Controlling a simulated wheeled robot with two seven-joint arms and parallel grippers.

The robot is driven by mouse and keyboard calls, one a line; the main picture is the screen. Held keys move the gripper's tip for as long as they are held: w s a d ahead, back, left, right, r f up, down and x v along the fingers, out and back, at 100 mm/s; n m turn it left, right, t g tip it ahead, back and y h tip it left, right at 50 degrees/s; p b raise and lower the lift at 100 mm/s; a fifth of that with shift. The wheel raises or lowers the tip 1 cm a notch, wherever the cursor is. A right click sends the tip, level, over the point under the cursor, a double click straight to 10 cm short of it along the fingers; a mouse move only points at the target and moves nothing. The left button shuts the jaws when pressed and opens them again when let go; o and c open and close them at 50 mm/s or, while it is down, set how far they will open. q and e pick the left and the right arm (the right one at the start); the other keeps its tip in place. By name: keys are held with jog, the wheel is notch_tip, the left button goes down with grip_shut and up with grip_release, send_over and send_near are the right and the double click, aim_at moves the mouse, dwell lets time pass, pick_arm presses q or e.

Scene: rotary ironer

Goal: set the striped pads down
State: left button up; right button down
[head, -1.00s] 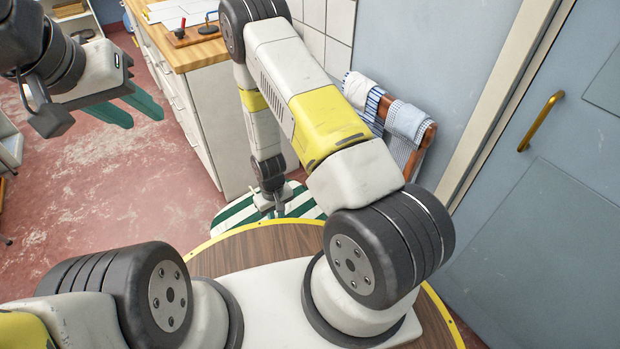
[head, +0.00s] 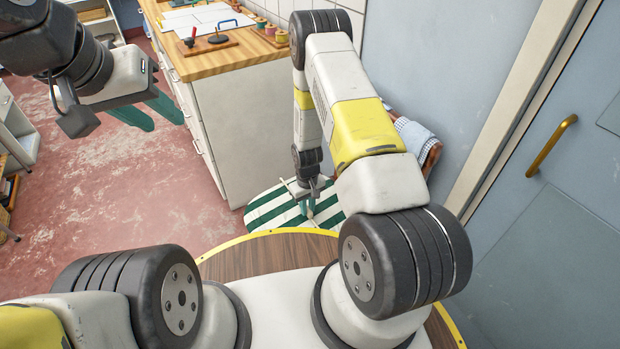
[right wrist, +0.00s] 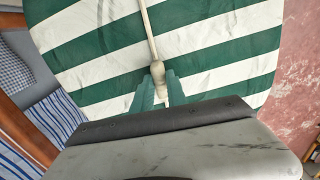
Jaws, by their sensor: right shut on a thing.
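The striped pads (head: 268,212) show as one rounded green-and-white shape just beyond the yellow-rimmed wooden disc. They fill most of the right wrist view (right wrist: 100,52). My right gripper (head: 308,202) is above them, its fingers pointing down. In the right wrist view its green fingers (right wrist: 160,88) are shut around the thick pale end of a thin rod that runs over the stripes. The pads' underside is hidden, so I cannot tell whether they touch anything below. My left gripper (head: 150,112) is open and empty, over the floor at the upper left.
A white cabinet (head: 235,130) with a wooden top stands beyond the pads. A wooden rack with cloths (head: 418,135) is by the wall at right, partly behind my right arm. A blue door (head: 540,230) is further right. Red floor (head: 130,200) is clear at left.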

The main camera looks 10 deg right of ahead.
aim_at(318, 204)
jog(key=w+d, duration=0.2)
jog(key=d, duration=0.1)
jog(key=w+d, duration=0.1)
jog(key=shift+w+d+f, duration=0.15)
jog(key=shift+w+f, duration=0.1)
jog(key=shift+w, duration=0.15)
jog(key=shift+d+f, duration=0.1)
jog(key=shift+f, duration=1.65)
jog(key=c, duration=1.3)
grip_release()
jog(key=shift+f, duration=0.1)
